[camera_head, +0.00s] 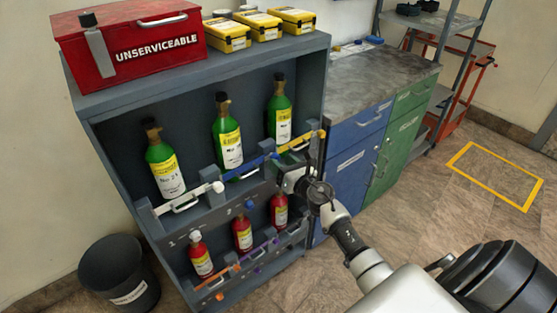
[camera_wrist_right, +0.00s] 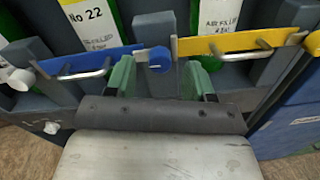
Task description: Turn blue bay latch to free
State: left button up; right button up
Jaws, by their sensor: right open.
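The blue bay bar (camera_head: 246,165) crosses the front of the upper shelf's middle bay, before a green bottle (camera_head: 227,142). In the right wrist view, the blue bar (camera_wrist_right: 85,62) has a metal handle, and a round blue latch knob (camera_wrist_right: 158,59) with a white mark sits at its right end. My right gripper (camera_head: 284,174) is at the rack front by that end. In the right wrist view its green-tipped fingers (camera_wrist_right: 160,80) are open, one on each side of the knob. I cannot tell whether they touch it. My left gripper is out of view.
A yellow bar (camera_wrist_right: 235,42) is close on the right, a white bar (camera_head: 183,202) on the left. Red bottles (camera_head: 243,233) stand below. A red box (camera_head: 130,40) and yellow cases (camera_head: 260,24) top the rack. Blue and green cabinets (camera_head: 355,145) stand right.

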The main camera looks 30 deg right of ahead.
jog(key=shift+w, duration=1.1)
jog(key=c, duration=0.9)
